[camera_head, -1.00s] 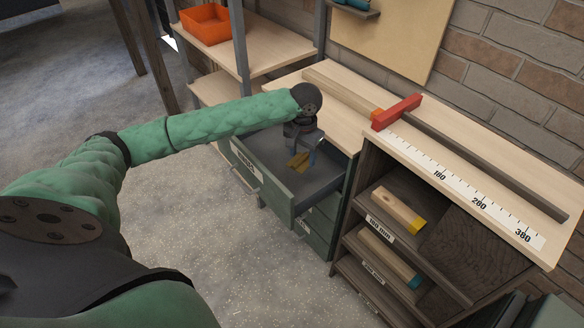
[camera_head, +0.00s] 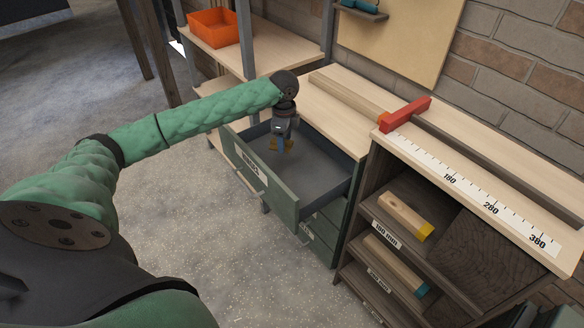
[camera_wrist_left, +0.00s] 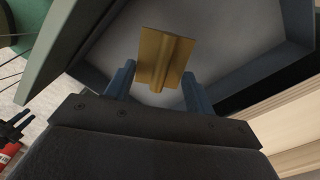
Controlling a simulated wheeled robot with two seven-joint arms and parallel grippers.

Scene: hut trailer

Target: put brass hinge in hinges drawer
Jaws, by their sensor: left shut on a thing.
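The brass hinge (camera_head: 287,147) is a small golden plate at the tip of my left gripper (camera_head: 282,140), over the back left part of the open grey-green drawer (camera_head: 268,188). In the left wrist view the hinge (camera_wrist_left: 165,50) shows as two leaves with a central ridge, between and beyond the blue fingers of my left gripper (camera_wrist_left: 158,88). That gripper is shut on the hinge. The drawer has a white front label, too small to read surely. I cannot tell if the hinge touches the drawer floor.
The drawer's floor is otherwise bare. A wooden bench top with a ruler (camera_head: 490,205) and red stop (camera_head: 405,114) stands at right, above shelves with wood blocks (camera_head: 405,217). An orange bin (camera_head: 213,28) sits on the shelf behind. The concrete floor at left is clear.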

